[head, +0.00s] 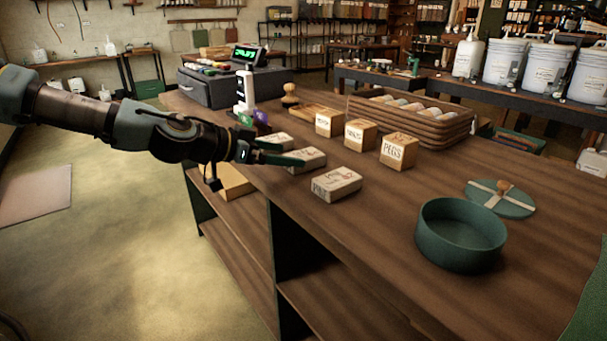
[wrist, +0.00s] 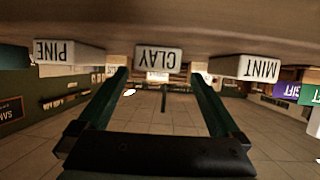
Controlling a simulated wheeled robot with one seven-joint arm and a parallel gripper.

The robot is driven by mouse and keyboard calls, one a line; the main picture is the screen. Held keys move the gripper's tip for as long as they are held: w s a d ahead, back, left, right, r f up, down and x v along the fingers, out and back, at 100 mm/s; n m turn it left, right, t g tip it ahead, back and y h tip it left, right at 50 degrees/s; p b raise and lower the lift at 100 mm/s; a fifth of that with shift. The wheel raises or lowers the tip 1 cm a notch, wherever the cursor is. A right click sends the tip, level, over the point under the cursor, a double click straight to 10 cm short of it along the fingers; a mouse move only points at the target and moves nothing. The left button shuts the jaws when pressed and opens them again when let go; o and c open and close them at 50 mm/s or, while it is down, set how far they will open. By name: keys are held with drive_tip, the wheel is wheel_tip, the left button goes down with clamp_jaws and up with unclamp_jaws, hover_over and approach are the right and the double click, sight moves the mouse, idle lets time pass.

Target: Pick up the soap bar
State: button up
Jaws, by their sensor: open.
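Three pale soap bars lie in a row along the wooden counter's edge. The wrist view, upside down, shows their labels: PINE (wrist: 68,51), CLAY (wrist: 158,60) and MINT (wrist: 245,67). In the head view the near bar (head: 336,184) lies clear of my gripper, the middle bar (head: 311,159) is just beyond my fingertips, and the far bar (head: 277,141) is partly behind my gripper. My gripper (head: 292,155) is open and empty, its green fingers pointing at the middle bar. In the wrist view the CLAY bar lies between the fingertips (wrist: 160,76); contact cannot be told.
Wooden blocks, one labelled PEGS (head: 398,152), stand behind the bars, before a stacked wooden tray (head: 425,128). A green round tin (head: 460,238) and its lid (head: 499,200) are at right.

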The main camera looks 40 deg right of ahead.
sight(300, 155)
drive_tip(key=shift+s+d+f, duration=0.1)
drive_tip(key=shift+s+d, duration=0.05)
drive_tip(key=shift+d, duration=0.2)
drive_tip(key=x, duration=0.2)
drive_tip(key=p+x, duration=0.1)
drive_tip(key=x, duration=0.1)
drive_tip(key=shift+s+d, duration=0.2)
drive_tip(key=shift+d, duration=0.3)
drive_tip(key=c, duration=1.5)
